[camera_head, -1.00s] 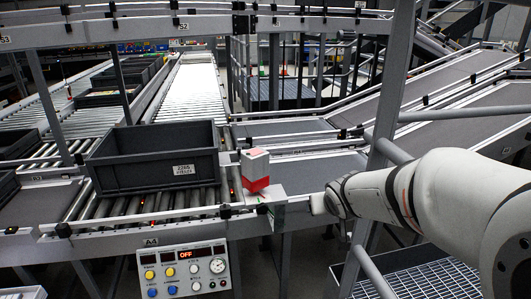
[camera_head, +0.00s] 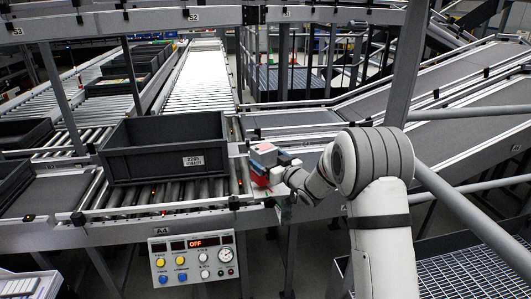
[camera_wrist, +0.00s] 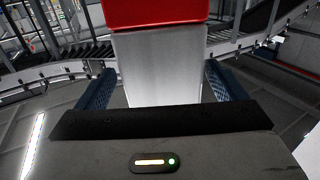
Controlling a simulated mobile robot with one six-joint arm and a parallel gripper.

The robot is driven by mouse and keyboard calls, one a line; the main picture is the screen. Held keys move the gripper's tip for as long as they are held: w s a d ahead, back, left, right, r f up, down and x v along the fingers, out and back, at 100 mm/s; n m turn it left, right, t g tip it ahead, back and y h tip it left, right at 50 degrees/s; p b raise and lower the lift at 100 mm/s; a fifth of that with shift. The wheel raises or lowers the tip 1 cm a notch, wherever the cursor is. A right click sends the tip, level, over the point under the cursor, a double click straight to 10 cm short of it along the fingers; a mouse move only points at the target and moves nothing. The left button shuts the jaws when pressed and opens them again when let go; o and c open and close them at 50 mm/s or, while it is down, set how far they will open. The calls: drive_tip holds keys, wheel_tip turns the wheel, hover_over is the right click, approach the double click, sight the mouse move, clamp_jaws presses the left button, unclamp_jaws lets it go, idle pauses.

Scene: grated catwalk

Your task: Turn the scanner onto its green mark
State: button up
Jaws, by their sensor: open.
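The scanner (camera_head: 259,177) is a small upright box, pale grey above and red below, on a bracket at the near right edge of the conveyor. In the wrist view the scanner (camera_wrist: 160,68) shows its pale face and red part. My gripper (camera_head: 281,166) is at the scanner from the right and partly covers it in the head view. In the wrist view my gripper (camera_wrist: 160,75) is open, with one blue finger on each side of the scanner and visible gaps between.
A dark grey tote (camera_head: 165,152) stands on the rollers just left of the scanner. A control panel (camera_head: 195,260) reading OFF hangs below the conveyor. A grey rail post (camera_head: 403,75) rises behind my arm. Sloping belts (camera_head: 450,85) lie at right.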

drive_tip(key=shift+p+x, duration=0.45)
drive_tip(key=shift+x, duration=1.9)
drive_tip(key=shift+c, duration=0.2)
